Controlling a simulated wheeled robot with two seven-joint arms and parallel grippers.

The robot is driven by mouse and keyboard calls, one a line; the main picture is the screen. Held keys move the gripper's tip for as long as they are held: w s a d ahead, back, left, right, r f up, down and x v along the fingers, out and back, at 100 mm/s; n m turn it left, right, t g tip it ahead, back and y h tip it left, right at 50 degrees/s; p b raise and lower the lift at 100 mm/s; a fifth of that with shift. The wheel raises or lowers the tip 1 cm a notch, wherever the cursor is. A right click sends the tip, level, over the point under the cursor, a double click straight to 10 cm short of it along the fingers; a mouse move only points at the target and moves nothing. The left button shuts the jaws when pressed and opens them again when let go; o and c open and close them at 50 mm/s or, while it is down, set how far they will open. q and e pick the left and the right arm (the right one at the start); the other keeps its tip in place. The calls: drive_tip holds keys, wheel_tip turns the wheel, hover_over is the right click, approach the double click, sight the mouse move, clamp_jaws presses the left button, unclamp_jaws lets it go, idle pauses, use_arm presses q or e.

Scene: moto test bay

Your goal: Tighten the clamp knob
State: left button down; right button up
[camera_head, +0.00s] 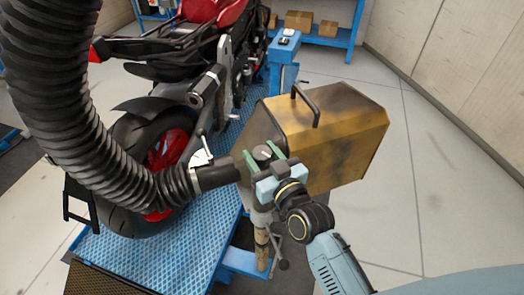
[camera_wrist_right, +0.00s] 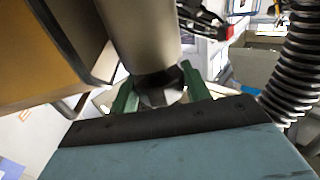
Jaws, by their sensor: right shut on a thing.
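The clamp knob (camera_head: 262,153) is dark and round and sits at the end of the hose nozzle, beside the yellow box. My right gripper (camera_head: 265,160) reaches it from the lower right, with one green finger on each side. In the right wrist view the dark, faceted knob (camera_wrist_right: 160,93) lies between the two green fingers of my right gripper (camera_wrist_right: 161,90), below a grey cylinder (camera_wrist_right: 142,35). The gripper is shut on the knob. The gripper body hides the knob's lower side in the head view. My left gripper is not in view.
A thick black ribbed hose (camera_head: 50,90) comes down on the left. A worn yellow box (camera_head: 335,130) with a black handle stands right beside the gripper. A red and black motorcycle (camera_head: 165,100) stands on a blue lift (camera_head: 190,250). Floor at right is clear.

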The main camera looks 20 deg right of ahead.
drive_tip(key=o, duration=1)
drive_tip(key=shift+c, duration=0.2)
drive_tip(key=b+v, duration=0.2)
drive_tip(key=v, duration=1.1)
drive_tip(key=shift+s, duration=0.2)
